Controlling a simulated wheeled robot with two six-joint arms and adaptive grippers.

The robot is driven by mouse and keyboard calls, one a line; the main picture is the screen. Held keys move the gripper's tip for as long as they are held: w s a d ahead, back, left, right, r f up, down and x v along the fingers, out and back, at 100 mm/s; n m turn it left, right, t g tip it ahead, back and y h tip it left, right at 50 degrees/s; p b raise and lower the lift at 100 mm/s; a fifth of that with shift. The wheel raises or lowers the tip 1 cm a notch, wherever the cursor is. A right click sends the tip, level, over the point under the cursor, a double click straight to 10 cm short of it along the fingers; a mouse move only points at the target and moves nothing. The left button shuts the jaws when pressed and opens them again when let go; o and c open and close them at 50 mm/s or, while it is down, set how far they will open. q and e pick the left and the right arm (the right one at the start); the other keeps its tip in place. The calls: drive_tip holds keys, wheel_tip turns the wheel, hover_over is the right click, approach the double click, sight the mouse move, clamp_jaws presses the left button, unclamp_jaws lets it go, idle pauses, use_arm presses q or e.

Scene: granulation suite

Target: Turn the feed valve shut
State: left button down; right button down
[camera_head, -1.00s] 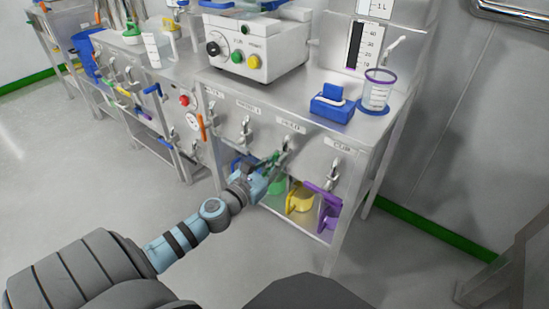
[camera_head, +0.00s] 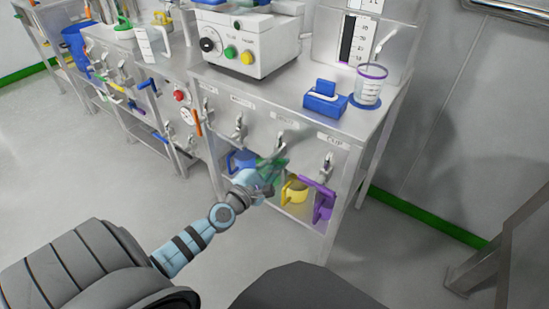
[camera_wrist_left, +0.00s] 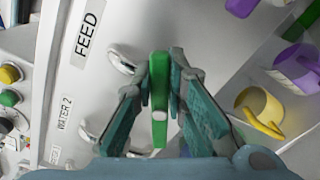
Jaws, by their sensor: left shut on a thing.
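The feed valve's metal body (camera_head: 280,143) sits on the front panel, third along the row of taps. Its FEED label (camera_wrist_left: 88,33) reads clearly in the left wrist view. The green handle (camera_wrist_left: 159,100) lies between the two fingers of my left gripper (camera_wrist_left: 159,72), which is shut on it. In the head view my left gripper (camera_head: 267,182) is below the feed tap, at the front of the shelf opening. There the fingers and the bench's shadow make the handle's exact angle hard to tell. My right gripper is not in view.
Other taps flank it, including the CUP tap (camera_head: 327,168). Blue (camera_head: 241,161), yellow (camera_head: 294,190) and purple (camera_head: 323,203) vessels stand on the shelf below. A white machine (camera_head: 247,42) and a blue block (camera_head: 325,99) are on top. The floor in front is clear.

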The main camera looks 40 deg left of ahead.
use_arm(q)
drive_tip(key=m, duration=0.1)
drive_tip(key=f+m, duration=0.1)
drive_tip(key=m, duration=0.1)
drive_tip(key=shift+d, duration=0.1)
drive_tip(key=shift+f+m, duration=0.15)
drive_tip(key=shift+m, duration=1.55)
drive_tip(key=c, duration=1.6)
unclamp_jaws()
drive_tip(key=shift+f, duration=0.1)
drive_tip(key=s, duration=1.2)
drive_tip(key=shift+d, duration=0.2)
